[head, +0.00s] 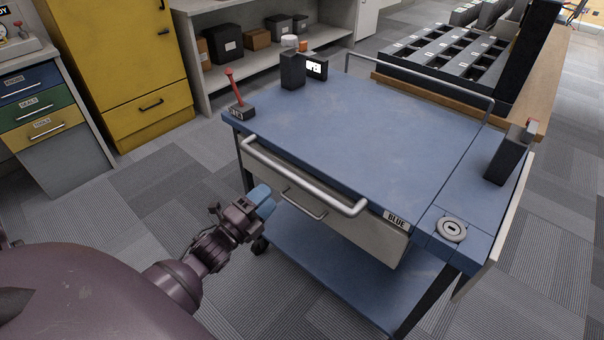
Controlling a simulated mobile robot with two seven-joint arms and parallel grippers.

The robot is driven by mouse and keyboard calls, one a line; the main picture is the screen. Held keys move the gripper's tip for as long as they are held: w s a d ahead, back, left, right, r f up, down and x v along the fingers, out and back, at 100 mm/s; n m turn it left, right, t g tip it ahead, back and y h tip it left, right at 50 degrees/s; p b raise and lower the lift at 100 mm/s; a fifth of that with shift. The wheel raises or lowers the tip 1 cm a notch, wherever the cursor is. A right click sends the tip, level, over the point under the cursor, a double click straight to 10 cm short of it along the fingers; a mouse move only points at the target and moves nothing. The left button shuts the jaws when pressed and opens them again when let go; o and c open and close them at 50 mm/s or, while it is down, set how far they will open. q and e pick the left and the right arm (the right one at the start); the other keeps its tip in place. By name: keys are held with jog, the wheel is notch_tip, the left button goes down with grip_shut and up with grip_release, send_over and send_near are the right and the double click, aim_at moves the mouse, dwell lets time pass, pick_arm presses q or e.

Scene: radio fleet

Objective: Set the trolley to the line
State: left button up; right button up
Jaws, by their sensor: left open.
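The blue trolley (370,130) stands in the middle of the head view, with a label reading "BLUE" at its near edge. Its grey push handle (300,178) runs along the near left side, above a pale drawer (340,218). My left gripper (264,198) is open and empty, low and to the left of the handle, apart from it as far as I can tell. Its blue tips point toward the trolley. My right gripper is out of view. I cannot make out a line on the floor.
A red-handled item (239,108), dark radios (293,68) and another radio (509,155) stand on the trolley top. Behind it is a bench with a slotted dark rack (440,60). A yellow cabinet (120,60) and shelves are at back left. Carpet left of the trolley is clear.

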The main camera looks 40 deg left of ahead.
aim_at(295, 170)
pick_arm(q)
jog(key=b+x, duration=0.1)
jog(key=x, duration=0.9)
jog(key=shift+w, duration=0.3)
jog(key=shift+r, duration=0.1)
grip_shut()
